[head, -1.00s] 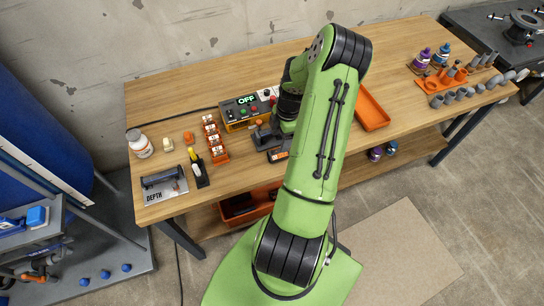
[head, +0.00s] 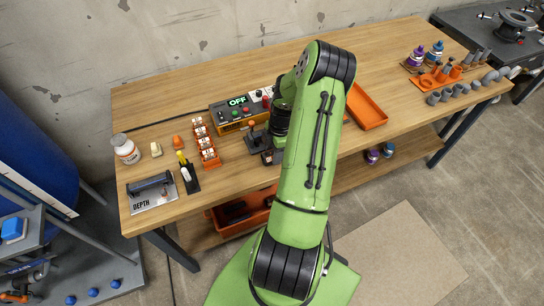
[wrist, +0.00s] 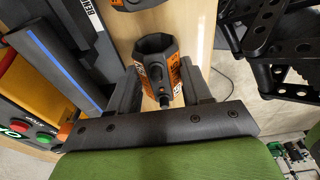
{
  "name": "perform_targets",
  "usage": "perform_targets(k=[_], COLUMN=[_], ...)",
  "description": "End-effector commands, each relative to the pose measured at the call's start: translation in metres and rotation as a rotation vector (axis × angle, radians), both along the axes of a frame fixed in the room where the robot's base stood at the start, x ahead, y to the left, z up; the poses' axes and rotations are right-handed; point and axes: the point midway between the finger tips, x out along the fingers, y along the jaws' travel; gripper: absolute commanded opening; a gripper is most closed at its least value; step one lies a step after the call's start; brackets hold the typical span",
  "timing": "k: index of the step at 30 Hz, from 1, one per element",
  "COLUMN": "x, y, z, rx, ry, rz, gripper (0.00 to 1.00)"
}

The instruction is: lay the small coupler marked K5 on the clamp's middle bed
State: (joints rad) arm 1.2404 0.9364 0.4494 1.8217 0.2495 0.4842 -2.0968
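In the wrist view my gripper (wrist: 160,92) has its two dark fingers apart. Between and beyond them is a dark, many-sided hollow piece (wrist: 157,47) with orange marked panels and a black stub. Its marking is not legible, so I cannot tell whether it is K5, nor whether the fingers touch it. A similar orange and black piece (wrist: 135,4) is cut off at the top edge. In the head view my arm hides the gripper's tips. Dark fixtures (head: 256,138) stand on the bench left of my wrist; I cannot make out the clamp's middle bed.
A control box (head: 237,113) reading OFF sits behind the fixtures. An orange rack (head: 208,148), a DEPTH gauge plate (head: 153,194) and a white bottle (head: 126,149) stand left. An empty orange tray (head: 366,108) lies right. Black perforated hardware (wrist: 268,30) is close right in the wrist view.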

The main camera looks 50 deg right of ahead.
Motion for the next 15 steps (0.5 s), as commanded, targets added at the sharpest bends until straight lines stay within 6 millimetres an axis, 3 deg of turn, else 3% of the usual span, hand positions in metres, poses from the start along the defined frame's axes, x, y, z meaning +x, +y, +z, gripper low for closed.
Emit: perform_targets(k=[15], x=[0.0001], y=[-0.0004], z=[0.0083], rx=[-0.001], ry=[0.000], rz=[0.001], gripper=[0.21])
